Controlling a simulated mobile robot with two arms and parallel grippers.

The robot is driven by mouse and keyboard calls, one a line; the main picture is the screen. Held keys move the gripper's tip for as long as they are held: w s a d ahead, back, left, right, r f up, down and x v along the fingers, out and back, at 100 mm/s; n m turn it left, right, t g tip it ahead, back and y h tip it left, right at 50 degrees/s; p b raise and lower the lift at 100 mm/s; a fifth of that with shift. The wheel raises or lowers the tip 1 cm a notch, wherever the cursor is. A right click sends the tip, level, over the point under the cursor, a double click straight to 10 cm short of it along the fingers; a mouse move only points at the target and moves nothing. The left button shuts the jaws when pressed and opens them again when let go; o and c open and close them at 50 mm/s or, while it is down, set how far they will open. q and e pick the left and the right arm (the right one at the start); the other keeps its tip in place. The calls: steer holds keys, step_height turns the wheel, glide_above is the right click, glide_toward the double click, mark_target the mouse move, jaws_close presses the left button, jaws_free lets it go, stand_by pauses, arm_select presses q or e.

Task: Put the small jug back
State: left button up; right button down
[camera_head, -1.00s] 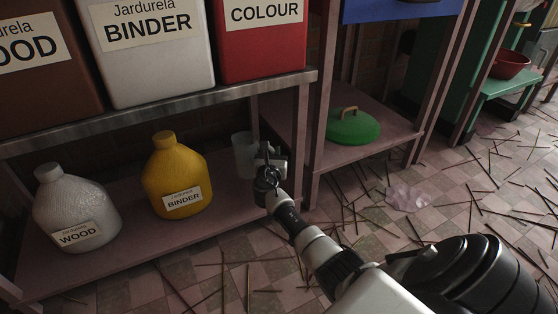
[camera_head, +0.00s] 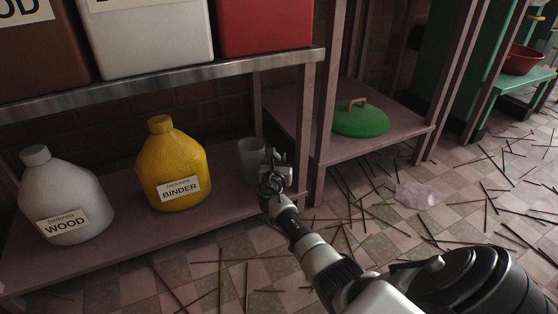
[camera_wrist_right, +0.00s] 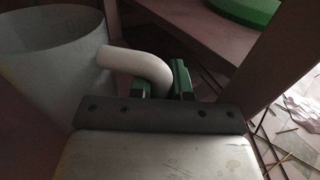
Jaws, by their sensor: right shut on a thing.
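The small jug (camera_head: 250,160) is a pale, translucent cup with a handle. In the head view it is at the right end of the low shelf (camera_head: 120,255), beside the shelf's right leg. My right gripper (camera_head: 273,170) is at its right side and partly covers it. In the right wrist view the jug (camera_wrist_right: 45,72) is at the left, and its white handle (camera_wrist_right: 138,64) runs between the green-padded fingers of my right gripper (camera_wrist_right: 166,82), which is shut on it. The jug looks upright; I cannot tell whether its base touches the shelf. My left gripper is not in view.
A yellow BINDER jug (camera_head: 174,165) and a grey WOOD jug (camera_head: 62,195) stand on the same shelf, to the left. A metal-edged shelf (camera_head: 170,83) is above. A green lid (camera_head: 360,120) lies on the neighbouring shelf. Thin sticks litter the tiled floor.

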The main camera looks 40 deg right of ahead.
steer(key=shift+f, duration=0.7)
stand_by(0.4)
steer(key=c, duration=1)
jaws_free()
